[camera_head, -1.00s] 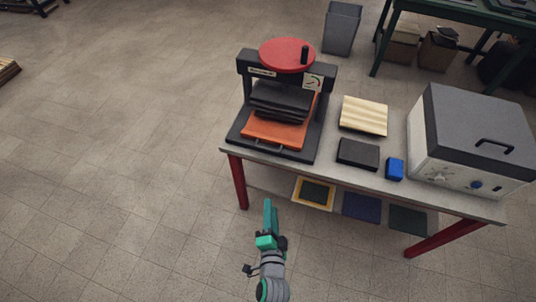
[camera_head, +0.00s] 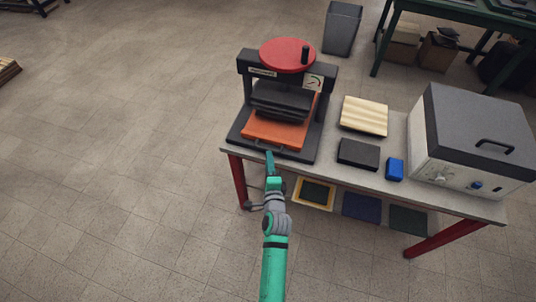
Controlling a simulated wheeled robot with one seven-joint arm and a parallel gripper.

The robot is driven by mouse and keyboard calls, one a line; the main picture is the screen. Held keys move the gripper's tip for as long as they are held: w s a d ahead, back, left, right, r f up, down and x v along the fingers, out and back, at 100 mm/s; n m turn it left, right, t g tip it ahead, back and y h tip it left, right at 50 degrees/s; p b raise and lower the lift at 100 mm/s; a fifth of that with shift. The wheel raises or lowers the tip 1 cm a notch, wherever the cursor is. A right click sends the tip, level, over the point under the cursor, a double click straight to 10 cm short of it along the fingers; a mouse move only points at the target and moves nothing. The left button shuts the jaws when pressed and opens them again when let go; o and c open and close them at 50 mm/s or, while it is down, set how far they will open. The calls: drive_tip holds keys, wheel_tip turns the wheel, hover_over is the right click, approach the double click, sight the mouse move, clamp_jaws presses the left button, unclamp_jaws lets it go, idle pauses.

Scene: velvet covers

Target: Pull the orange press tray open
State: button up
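The orange press tray (camera_head: 272,133) lies in the black press (camera_head: 292,97) at the left end of the table, under dark plates and a red wheel. A dark handle (camera_head: 264,145) sticks out at its front edge. My gripper (camera_head: 270,160) is in front of the press at the table's front edge, with its tip just below the handle in the picture. I cannot tell whether it touches the handle. Its fingers show edge-on as one narrow teal shape, so the opening between them is hidden.
On the table (camera_head: 330,170) stand a cream ribbed block (camera_head: 363,116), a black block (camera_head: 358,154), a blue box (camera_head: 395,169) and a large white and grey oven (camera_head: 470,140). Framed panels (camera_head: 314,193) lie on a shelf below. The floor in front is clear.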

drive_tip(key=w, duration=0.4)
drive_tip(key=shift+a+f, duration=0.2)
drive_tip(key=shift+f, duration=0.2)
clamp_jaws()
